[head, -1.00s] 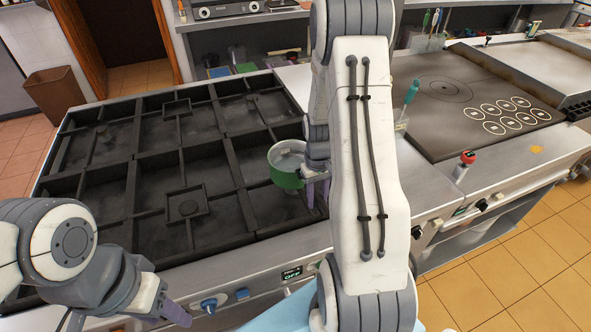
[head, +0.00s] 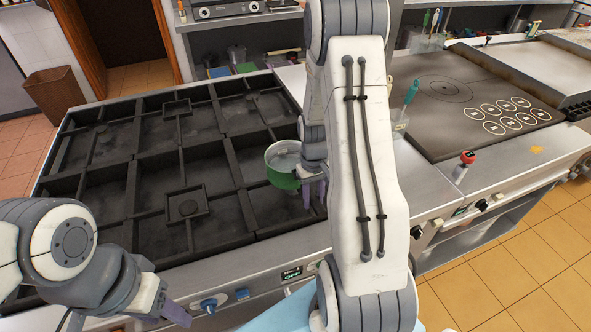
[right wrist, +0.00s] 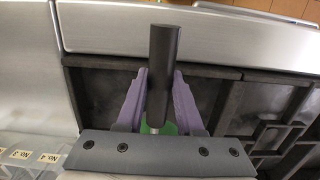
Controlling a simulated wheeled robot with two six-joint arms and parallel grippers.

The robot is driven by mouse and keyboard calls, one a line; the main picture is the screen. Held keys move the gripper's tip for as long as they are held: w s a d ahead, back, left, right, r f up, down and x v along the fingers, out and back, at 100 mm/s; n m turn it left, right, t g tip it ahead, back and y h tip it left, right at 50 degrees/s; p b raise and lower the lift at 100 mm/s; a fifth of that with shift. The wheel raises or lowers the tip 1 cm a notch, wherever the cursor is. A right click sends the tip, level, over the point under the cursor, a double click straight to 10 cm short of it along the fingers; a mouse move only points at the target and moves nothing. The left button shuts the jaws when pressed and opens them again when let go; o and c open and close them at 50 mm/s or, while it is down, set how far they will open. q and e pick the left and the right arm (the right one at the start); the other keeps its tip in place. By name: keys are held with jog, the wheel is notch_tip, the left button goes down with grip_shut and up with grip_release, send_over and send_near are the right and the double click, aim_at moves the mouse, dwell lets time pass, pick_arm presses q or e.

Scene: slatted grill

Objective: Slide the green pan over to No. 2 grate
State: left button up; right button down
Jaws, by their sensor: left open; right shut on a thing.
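The green pan (head: 283,178) sits upright at the right side of the black slatted grill (head: 135,190). My right gripper (head: 316,190) is at the pan's right side, partly hidden by my right arm. In the right wrist view its purple fingers (right wrist: 160,90) are shut on the pan's dark handle (right wrist: 163,50), and a bit of the green pan (right wrist: 170,128) shows behind. My left gripper (head: 176,315) is open and empty at the front edge of the stove, its fingers only partly seen. I cannot read any No. 2 mark.
The grates left of the pan are bare. A dark hotplate (head: 470,100) and a red-topped bottle (head: 464,165) stand to the right.

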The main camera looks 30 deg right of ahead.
jog(key=w+a, duration=0.2)
jog(key=a, duration=0.8)
jog(key=shift+w+a, duration=0.3)
jog(key=shift+w, duration=0.1)
dwell(0.3)
jog(key=shift+a, duration=0.1)
jog(key=w+a+p, duration=0.1)
jog(key=w+a, duration=0.2)
jog(key=a, duration=0.8)
jog(key=shift+w+a+p, duration=0.2)
jog(key=shift+p, duration=0.1)
dwell(0.8)
jog(key=shift+a, duration=0.1)
jog(key=shift+w+a+p, duration=0.15)
jog(key=shift+w+a, duration=0.35)
jog(key=shift+a, duration=1.4)
jog(key=shift+w+a+p, duration=0.1)
jog(key=shift+w+a, duration=0.45)
jog(key=shift+a, duration=1.3)
jog(key=shift+w+a+p, duration=0.15)
jog(key=shift+w+a, duration=0.35)
jog(key=shift+a, duration=1.5)
